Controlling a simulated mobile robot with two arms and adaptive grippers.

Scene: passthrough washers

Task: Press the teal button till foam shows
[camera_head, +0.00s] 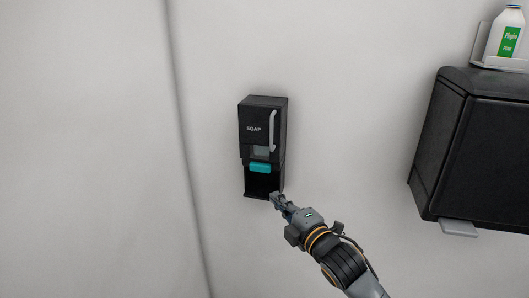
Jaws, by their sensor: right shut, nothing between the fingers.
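A black soap dispenser (253,127) marked SOAP is fixed to the white wall in the head view. The teal button (260,168) sticks out below its small grey window, above a dark open recess. No foam shows in the recess. My right gripper (274,197) is shut and empty. Its tip lies at the lower right of the recess in the picture, below and right of the teal button. It appears apart from the button; its depth from the dispenser is hard to tell. My left gripper is not in view.
A large black box (480,150) is on the wall at the right, with a light tab (459,228) under it. A white bottle with a green label (506,38) stands above it. The wall left of the dispenser is clear.

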